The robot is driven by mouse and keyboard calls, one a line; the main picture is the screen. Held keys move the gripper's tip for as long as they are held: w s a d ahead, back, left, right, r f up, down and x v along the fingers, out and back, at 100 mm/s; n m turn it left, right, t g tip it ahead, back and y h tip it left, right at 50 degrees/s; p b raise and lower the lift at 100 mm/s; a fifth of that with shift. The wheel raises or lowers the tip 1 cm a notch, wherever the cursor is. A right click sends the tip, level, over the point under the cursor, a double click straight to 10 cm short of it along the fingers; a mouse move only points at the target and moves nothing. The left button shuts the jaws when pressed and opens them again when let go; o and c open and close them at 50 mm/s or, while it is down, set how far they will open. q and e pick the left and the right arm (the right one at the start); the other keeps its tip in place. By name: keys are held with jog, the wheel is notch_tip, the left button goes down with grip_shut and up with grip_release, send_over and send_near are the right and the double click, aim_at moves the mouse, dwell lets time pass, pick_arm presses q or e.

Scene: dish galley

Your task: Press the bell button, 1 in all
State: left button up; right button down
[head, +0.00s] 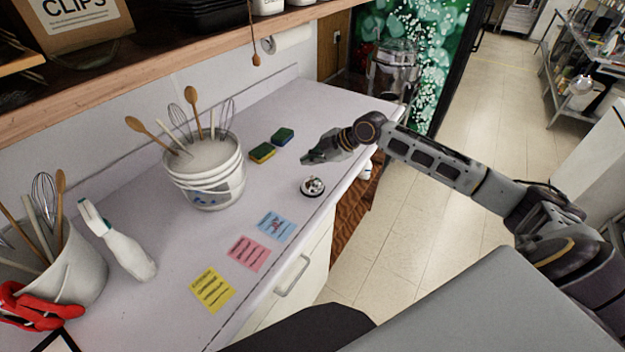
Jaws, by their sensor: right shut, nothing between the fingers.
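The bell (313,187) is a small silver dome on a dark round base. It stands on the white counter (190,255) near the counter's front edge. My right gripper (306,159) is shut and empty. It shows above the counter, just behind the bell in the picture, and looks apart from it. The bell's top is in plain sight. My left gripper is not in view.
Two sponges (262,152) lie behind the bell. A white bucket (207,178) of utensils stands to its left. Blue, pink and yellow notes (248,253) lie in front. A spray bottle (122,245) and another utensil bucket (75,275) stand at the left.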

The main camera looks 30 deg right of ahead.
jog(key=shift+f+b, duration=0.35)
jog(key=shift+f, duration=0.25)
jog(key=shift+f+b, duration=0.45)
jog(key=shift+f, duration=0.75)
jog(key=shift+f, duration=1)
dwell(1.5)
jog(key=shift+r, duration=0.2)
jog(key=shift+r+p, duration=0.75)
jog(key=shift+r, duration=0.05)
dwell(0.4)
jog(key=shift+r+p, duration=2.05)
jog(key=shift+r, duration=0.5)
